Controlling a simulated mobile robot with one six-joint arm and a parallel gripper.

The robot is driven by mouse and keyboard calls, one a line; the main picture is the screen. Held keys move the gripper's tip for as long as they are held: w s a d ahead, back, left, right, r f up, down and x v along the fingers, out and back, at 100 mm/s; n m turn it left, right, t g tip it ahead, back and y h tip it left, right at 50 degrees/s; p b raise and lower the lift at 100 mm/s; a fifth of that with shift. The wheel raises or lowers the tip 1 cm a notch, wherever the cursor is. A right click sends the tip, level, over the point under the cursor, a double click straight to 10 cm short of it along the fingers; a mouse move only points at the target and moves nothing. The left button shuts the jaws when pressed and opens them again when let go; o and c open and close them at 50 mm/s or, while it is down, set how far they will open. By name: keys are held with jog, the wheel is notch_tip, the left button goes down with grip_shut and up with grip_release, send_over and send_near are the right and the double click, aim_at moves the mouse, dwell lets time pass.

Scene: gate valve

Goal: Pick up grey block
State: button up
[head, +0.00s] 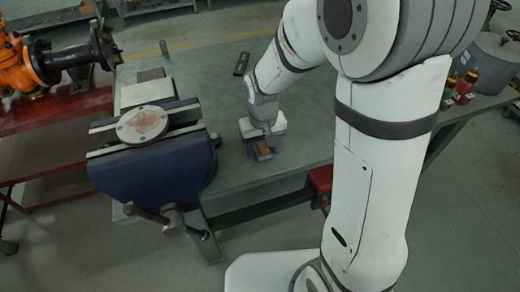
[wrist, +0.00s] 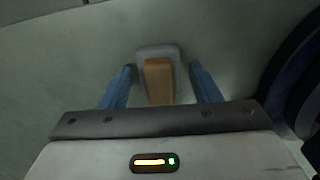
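A small grey block (wrist: 158,51) shows in the wrist view, with an orange-brown piece (wrist: 159,80) in front of it or on it; I cannot tell if they are joined. The brown part also shows in the head view (head: 264,153), on the green-grey table just below my gripper. My gripper has two blue fingers (wrist: 159,86) in the wrist view. They are spread, one on each side of the block, with gaps on both sides. In the head view my gripper (head: 264,140) points down over the block and hides most of it.
A blue vise (head: 160,168) with a round disc (head: 143,124) on it stands left of my gripper. A small dark object (head: 241,64) lies farther back on the table (head: 215,85). An orange valve (head: 14,65) is at far left. The table between is clear.

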aim_at(263, 146)
jog(key=c, duration=0.8)
notch_tip(263, 146, up, 10)
jog(key=shift+r+p, duration=0.1)
jog(key=shift+p, duration=0.4)
jog(key=shift+c, duration=0.2)
jog(key=o, duration=0.5)
jog(key=c, duration=0.3)
jog(key=shift+c, duration=0.5)
